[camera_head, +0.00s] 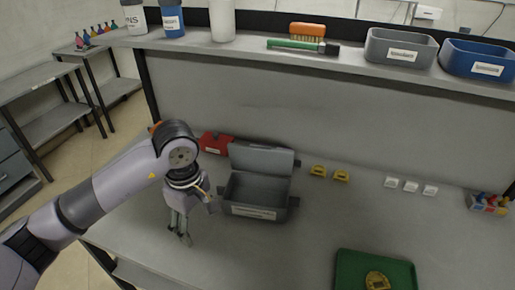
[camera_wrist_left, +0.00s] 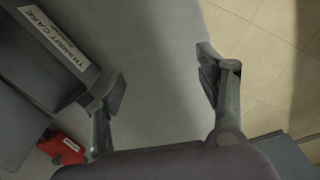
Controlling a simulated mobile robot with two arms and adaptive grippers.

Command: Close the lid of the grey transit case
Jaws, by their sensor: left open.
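The grey transit case (camera_head: 254,211) stands on the bench, left of the middle in the head view. Its lid (camera_head: 262,158) is hinged at the back and stands open, roughly upright. The inside looks empty. My left gripper (camera_head: 186,238) is open and points down just left of the case, apart from its front left corner, with nothing between the fingers. In the left wrist view the open fingers (camera_wrist_left: 165,85) frame bare bench, and the case's labelled front (camera_wrist_left: 58,45) lies to the left. My right gripper is not in view.
A red box (camera_head: 214,143) sits behind the case on the left. Yellow pieces (camera_head: 329,173) and white blocks (camera_head: 410,186) lie to the right. A green tray (camera_head: 374,268) is at the front right. A shelf (camera_head: 250,50) with bins overhangs the back.

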